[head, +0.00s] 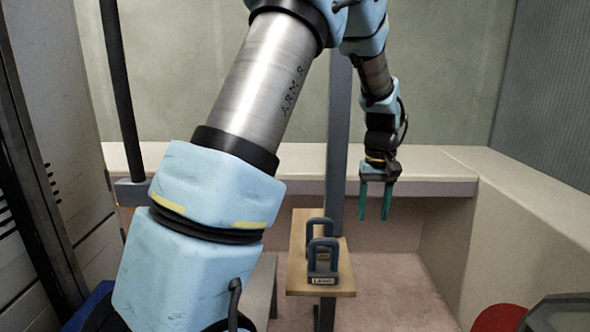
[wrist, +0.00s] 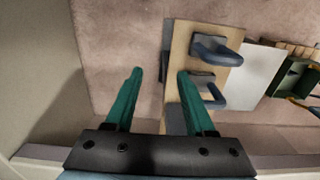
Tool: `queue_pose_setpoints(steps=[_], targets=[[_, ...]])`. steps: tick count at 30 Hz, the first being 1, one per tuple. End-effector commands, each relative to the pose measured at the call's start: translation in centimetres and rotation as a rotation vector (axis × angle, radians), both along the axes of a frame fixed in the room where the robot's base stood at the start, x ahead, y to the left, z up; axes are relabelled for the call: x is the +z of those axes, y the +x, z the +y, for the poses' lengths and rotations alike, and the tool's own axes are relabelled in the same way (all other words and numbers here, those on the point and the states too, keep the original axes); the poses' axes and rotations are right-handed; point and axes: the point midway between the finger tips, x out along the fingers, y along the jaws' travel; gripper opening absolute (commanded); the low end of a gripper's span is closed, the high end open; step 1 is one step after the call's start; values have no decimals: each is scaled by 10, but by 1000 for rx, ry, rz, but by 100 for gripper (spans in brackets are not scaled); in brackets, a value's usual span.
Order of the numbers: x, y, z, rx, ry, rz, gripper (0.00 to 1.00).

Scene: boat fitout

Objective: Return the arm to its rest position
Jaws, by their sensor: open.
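My gripper (head: 377,200) hangs at the end of my arm, right of centre in the head view, with its green fingers pointing down. It is apart from the wooden board and in front of the pale ledge at the back.
A narrow wooden board (head: 298,262) carries two dark blue handled blocks (head: 322,262). A grey post (head: 338,150) stands behind it. A pale bench (head: 530,225) runs along the right. A red round object (head: 498,318) is at lower right. A green bin (wrist: 293,78) shows in the wrist view.

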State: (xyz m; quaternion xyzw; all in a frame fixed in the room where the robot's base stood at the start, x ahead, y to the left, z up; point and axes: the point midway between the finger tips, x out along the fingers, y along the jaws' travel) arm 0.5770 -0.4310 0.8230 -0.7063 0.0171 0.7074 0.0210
Motion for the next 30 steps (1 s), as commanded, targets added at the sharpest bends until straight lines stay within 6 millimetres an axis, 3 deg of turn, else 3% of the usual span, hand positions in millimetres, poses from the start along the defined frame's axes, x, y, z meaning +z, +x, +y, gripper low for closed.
queue_pose_setpoints(steps=[1, 6, 9, 15, 20, 21, 30], targets=[[4, -1, 35, 9, -10, -10, 55], [6, -21, 132, -3, -30, -51, 55], [4, -42, 177, -13, -34, -76, 55], [-1, -86, 239, -30, -29, -117, 55], [-7, -123, 273, -40, -18, -143, 55], [9, -118, 269, -47, -20, -143, 55], [64, -117, 268, -47, -20, -140, 55]])
